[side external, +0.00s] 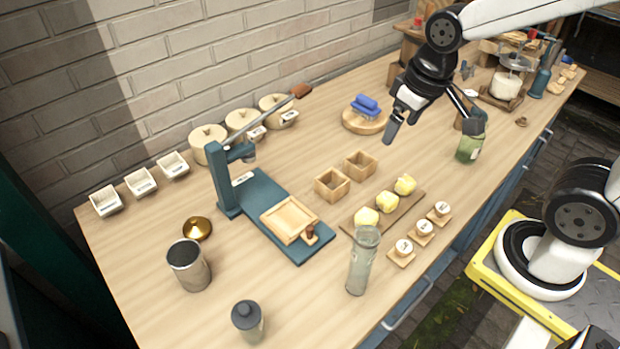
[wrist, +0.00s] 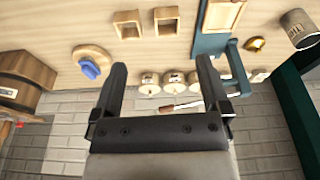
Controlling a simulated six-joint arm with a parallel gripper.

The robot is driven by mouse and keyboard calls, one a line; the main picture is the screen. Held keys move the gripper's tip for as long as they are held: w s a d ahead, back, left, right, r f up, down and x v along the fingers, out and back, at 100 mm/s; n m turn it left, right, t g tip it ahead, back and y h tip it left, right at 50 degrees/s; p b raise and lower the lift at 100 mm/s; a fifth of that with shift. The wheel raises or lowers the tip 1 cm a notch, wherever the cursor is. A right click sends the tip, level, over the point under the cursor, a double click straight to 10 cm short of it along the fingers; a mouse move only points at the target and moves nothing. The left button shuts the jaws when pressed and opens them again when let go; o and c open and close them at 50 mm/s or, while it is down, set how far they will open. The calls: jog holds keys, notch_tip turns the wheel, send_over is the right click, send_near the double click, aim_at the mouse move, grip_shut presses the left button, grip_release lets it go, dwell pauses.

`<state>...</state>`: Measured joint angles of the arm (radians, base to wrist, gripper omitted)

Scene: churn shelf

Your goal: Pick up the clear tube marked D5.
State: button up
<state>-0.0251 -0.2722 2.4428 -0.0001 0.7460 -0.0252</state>
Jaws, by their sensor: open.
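A tall clear tube (side external: 362,262) stands upright near the front edge of the table in the side external view. I cannot read any marking on it. My gripper (side external: 432,130) is open and empty above the table, up and to the right of the tube in that view and well apart from it. Its two spread fingers also show in the wrist view (wrist: 161,70), with nothing between them. The tube does not show in the wrist view.
A green bottle (side external: 471,142) stands close to one finger in the picture.

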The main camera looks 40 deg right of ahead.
jog(key=s+a+n+g, duration=0.1)
jog(key=s+a+n, duration=0.1)
jog(key=a+n, duration=0.6)
jog(key=n+g, duration=0.2)
jog(key=n, duration=0.4)
send_over(370, 228)
jog(key=a, duration=0.1)
jog(key=shift+s+a+f, duration=0.1)
jog(key=shift+s+f, duration=0.05)
jog(key=shift+f, duration=1.15)
jog(key=shift+s+a+f, duration=0.1)
jog(key=shift+s+f, duration=0.05)
jog(key=shift+f, duration=1.15)
jog(key=shift+s+a+f, duration=0.1)
jog(key=shift+s+f, duration=0.05)
jog(key=shift+f, duration=1.15)
jog(key=shift+f, duration=0.15)
jog(key=shift+f, duration=2.45)
grip_shut()
